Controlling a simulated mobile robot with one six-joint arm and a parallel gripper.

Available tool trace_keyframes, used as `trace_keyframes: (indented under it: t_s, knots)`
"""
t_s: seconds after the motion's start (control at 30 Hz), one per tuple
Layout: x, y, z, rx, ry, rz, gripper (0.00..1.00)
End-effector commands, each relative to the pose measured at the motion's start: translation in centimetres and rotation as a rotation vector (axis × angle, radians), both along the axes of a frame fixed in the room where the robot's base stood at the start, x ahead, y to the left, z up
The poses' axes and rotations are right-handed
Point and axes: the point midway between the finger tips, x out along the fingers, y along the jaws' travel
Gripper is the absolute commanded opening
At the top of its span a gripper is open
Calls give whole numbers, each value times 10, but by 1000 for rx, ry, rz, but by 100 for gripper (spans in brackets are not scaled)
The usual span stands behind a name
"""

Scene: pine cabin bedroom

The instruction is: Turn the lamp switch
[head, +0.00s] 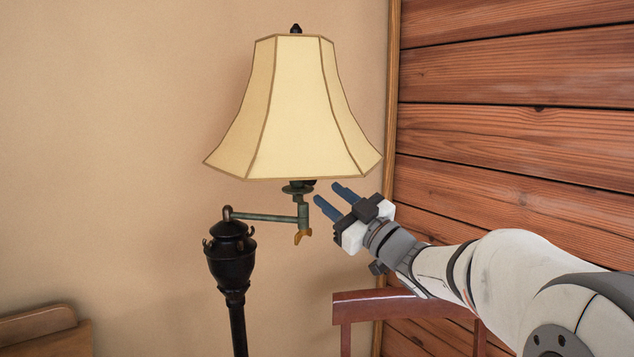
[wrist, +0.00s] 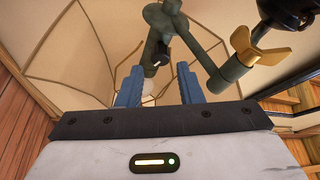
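The floor lamp has a cream panelled shade (head: 295,110), a green swing arm (head: 265,217) and a black post (head: 232,265). My gripper (head: 331,198) is open and empty, just right of the lamp socket and below the shade's rim. Its two blue fingers (wrist: 158,86) point up toward the socket stem in the wrist view. The gripper appears apart from the switch.
A reddish wooden chair back (head: 400,299) stands below my arm. A plank wall (head: 515,120) is on the right and a plain beige wall (head: 110,130) is behind the lamp. A wooden headboard (head: 40,325) shows at the lower left. Open space lies left of the lamp.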

Motion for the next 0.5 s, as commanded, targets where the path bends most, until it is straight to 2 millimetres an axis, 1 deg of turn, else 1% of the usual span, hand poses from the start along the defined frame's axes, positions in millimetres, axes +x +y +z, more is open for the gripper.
trace_keyframes:
  t_s: [0.1, 0.3, 0.5]
  knots:
    - [15, 14, 8, 0, 0, 2, 33]
    - [34, 31, 18, 1, 1, -1, 33]
    - [42, 38, 21, 0, 1, -2, 33]
